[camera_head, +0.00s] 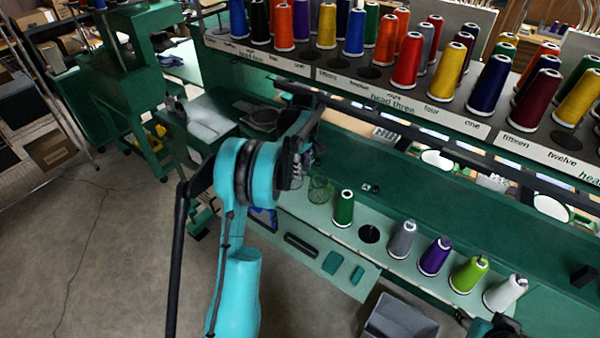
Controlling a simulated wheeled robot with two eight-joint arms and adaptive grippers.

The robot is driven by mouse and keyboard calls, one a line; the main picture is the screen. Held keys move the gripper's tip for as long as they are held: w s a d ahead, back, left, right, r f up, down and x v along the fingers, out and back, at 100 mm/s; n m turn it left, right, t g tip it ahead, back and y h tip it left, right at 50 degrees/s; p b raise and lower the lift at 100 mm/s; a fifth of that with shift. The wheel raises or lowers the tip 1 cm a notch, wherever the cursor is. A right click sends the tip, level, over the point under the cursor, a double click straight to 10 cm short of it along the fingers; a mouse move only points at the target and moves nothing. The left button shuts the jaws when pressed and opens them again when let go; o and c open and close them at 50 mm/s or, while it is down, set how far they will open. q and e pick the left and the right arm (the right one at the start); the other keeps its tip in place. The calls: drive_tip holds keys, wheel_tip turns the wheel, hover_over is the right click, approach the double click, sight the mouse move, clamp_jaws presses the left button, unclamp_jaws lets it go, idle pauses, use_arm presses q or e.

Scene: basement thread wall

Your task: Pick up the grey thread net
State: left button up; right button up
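A greyish, see-through mesh net (293,180) stands on the pale green shelf, partly hidden by my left arm. A greenish mesh net (319,191) stands just right of it. A grey thread cone (403,240) stands farther right on the same shelf. My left gripper (303,160) is at the end of the teal arm, above and close to the nets. Its fingers are dark and overlap the machine behind, so I cannot tell their opening or any contact. Dark parts of what looks like my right gripper (496,327) show at the bottom right edge; its fingers are unclear.
Green, purple, lime and white cones stand on the shelf (375,262), with an empty dark holder (369,234) among them. An upper rack (340,72) carries many coloured cones. A grey bin (400,318) is below the shelf. Open floor (100,250) lies to the left.

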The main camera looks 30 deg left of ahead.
use_arm(q)
drive_tip(key=f, duration=0.2)
drive_tip(key=f+b, duration=0.1)
drive_tip(key=f, duration=0.4)
drive_tip(key=shift+w, duration=0.25)
drive_tip(key=shift+r, duration=0.1)
drive_tip(key=c, duration=0.9)
